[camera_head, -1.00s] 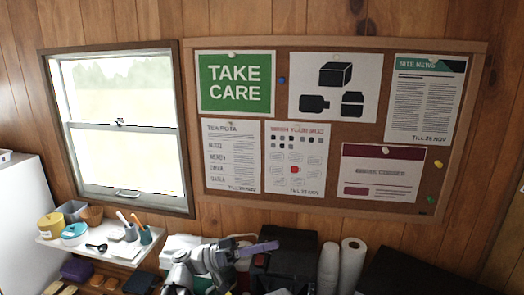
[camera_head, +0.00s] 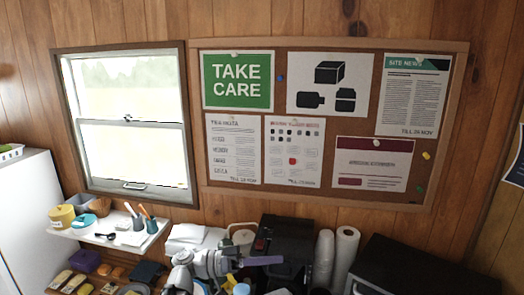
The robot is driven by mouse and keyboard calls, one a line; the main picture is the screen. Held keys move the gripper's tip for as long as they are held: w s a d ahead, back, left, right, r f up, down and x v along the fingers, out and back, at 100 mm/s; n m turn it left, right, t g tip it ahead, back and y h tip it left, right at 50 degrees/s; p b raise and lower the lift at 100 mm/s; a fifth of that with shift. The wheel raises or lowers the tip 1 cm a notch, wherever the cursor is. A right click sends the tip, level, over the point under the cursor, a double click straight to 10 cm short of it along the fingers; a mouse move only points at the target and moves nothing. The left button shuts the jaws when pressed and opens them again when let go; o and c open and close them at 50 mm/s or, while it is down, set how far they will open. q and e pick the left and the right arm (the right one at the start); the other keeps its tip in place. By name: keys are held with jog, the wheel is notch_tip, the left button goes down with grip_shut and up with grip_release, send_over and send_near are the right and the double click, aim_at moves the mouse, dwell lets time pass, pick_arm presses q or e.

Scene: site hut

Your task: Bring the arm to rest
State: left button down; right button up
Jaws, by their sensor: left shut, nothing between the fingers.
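My left arm's grey and white links show at the bottom middle, in front of the counter things. My left gripper (camera_head: 280,260) points to the right, with its purple-grey fingers shut and empty. It lies across the front of a dark machine (camera_head: 290,238); whether it touches it I cannot tell. My right gripper is not in view.
Paper towel rolls (camera_head: 345,248) and a black box-shaped appliance (camera_head: 410,270) stand right of the gripper. A white shelf (camera_head: 120,240) with tubs and cups is at left under the window (camera_head: 130,120). A corkboard (camera_head: 446,110) hangs on the wooden wall.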

pick_arm(q)
jog(key=s+a+f+n+y, duration=0.25)
jog(key=f+y, duration=0.25)
jog(key=f, duration=0.4)
jog(key=s+a+f+n+y, duration=0.1)
jog(key=a+f+n+y, duration=0.15)
jog(key=f+y, duration=0.4)
jog(key=s+a+f+n+t+y, duration=0.1)
jog(key=a+f+n+y, duration=0.3)
jog(key=a, duration=0.3)
jog(key=s+a+f+n+y, duration=0.1)
jog(key=a+f+n+y, duration=0.1)
jog(key=a+f+y, duration=0.4)
jog(key=s+d+f+m+b, duration=0.4)
jog(key=s+d+b, duration=0.2)
jog(key=d, duration=0.3)
jog(key=shift+d+f+g+h, duration=0.3)
jog(key=shift+f+g+h, duration=0.1)
jog(key=shift+h, duration=0.05)
